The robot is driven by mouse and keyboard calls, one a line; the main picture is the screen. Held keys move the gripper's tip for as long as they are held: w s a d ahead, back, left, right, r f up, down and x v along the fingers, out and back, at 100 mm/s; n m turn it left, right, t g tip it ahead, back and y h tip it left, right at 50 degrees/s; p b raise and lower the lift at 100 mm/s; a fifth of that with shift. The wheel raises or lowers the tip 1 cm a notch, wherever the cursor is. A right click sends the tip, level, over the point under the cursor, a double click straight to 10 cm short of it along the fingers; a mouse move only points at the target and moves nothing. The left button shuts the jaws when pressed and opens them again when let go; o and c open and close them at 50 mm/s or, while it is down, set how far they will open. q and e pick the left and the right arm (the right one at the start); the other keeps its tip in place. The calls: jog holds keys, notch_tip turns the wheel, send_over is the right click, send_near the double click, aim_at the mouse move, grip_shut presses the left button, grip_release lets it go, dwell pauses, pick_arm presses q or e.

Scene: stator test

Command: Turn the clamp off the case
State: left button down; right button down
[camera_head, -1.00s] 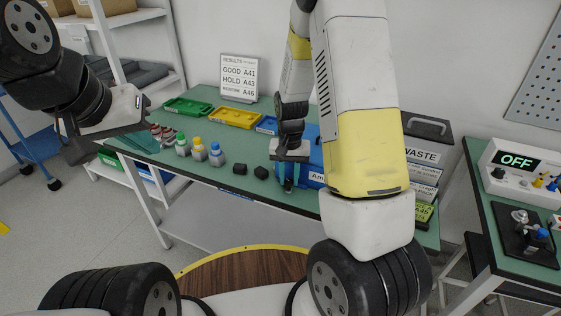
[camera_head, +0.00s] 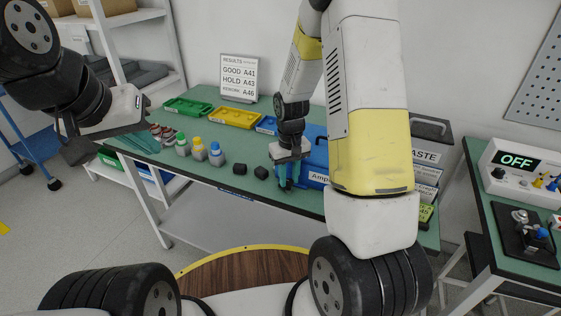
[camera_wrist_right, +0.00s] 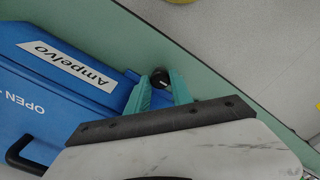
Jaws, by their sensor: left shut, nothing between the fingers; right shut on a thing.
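The blue case (camera_head: 316,158) stands on the green table, partly hidden behind my right arm. In the right wrist view the case (camera_wrist_right: 45,85) shows an "Ampelvo" label, the word OPEN and a black handle. My right gripper (camera_head: 288,183) points down at the case's front left side. In the wrist view its teal fingers (camera_wrist_right: 162,88) are shut on a dark round knob, apparently the clamp (camera_wrist_right: 160,77), beside the case's edge. The rest of the clamp is hidden. My left gripper (camera_head: 148,147) is shut and empty at the table's left end.
Small bottles (camera_head: 198,150) with coloured caps and two black blocks (camera_head: 240,168) stand left of the case. Green and yellow trays (camera_head: 234,118) and a results sign (camera_head: 239,77) are behind. A side table holds a unit reading OFF (camera_head: 514,162).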

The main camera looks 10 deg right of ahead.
aim_at(289, 180)
jog(key=c, duration=1.4)
grip_release()
jog(key=shift+r, duration=0.1)
notch_tip(289, 180, up, 6)
jog(key=shift+w+r, duration=0.1)
jog(key=shift+r, duration=0.75)
